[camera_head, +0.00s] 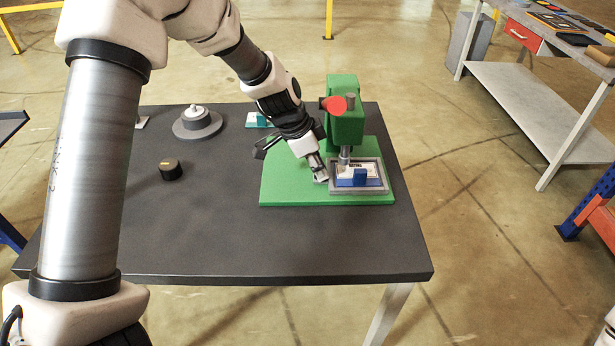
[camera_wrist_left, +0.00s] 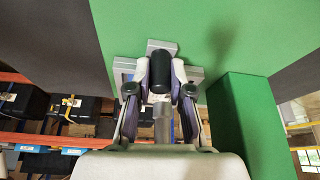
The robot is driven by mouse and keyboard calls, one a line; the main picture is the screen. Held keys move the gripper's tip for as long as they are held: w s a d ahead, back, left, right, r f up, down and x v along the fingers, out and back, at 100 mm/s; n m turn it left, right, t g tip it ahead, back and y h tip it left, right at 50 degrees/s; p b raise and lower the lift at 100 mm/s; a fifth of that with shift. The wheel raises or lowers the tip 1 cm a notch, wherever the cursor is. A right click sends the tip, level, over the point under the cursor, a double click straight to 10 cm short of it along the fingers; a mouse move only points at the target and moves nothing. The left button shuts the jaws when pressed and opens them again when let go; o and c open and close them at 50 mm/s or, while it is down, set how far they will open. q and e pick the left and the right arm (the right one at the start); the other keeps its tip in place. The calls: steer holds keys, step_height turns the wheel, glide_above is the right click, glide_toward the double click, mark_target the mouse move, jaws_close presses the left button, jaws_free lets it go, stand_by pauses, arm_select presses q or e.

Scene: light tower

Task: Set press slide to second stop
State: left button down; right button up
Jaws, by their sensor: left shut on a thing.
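The green press (camera_head: 346,112) stands on a green base plate (camera_head: 285,186) on the dark table. A grey-framed slide (camera_head: 362,196) with a white plate and a blue block (camera_head: 360,177) lies under its ram. My left gripper (camera_head: 320,175) is low over the base, at the slide's left side. In the left wrist view my left gripper (camera_wrist_left: 160,90) is shut on a black knob (camera_wrist_left: 160,70), with a finger on each side. The grey frame shows behind it. In the head view the gripper hides the knob. I cannot make out the stop marks. My right gripper is out of view.
A red knob (camera_head: 337,104) sticks out from the press head. On the table (camera_head: 220,245) are a black round piece (camera_head: 170,169), a grey stepped disc (camera_head: 197,123) and a small teal item (camera_head: 257,120). The table's front is clear. A workbench (camera_head: 530,95) stands at right.

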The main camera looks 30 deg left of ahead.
arm_select(q)
steer(key=c, duration=1.3)
jaws_free()
steer(key=shift+o, duration=1.3)
steer(key=shift+w+d, duration=0.1)
steer(key=shift+d, duration=0.1)
steer(key=v, duration=1.2)
steer(key=shift+f, duration=0.1)
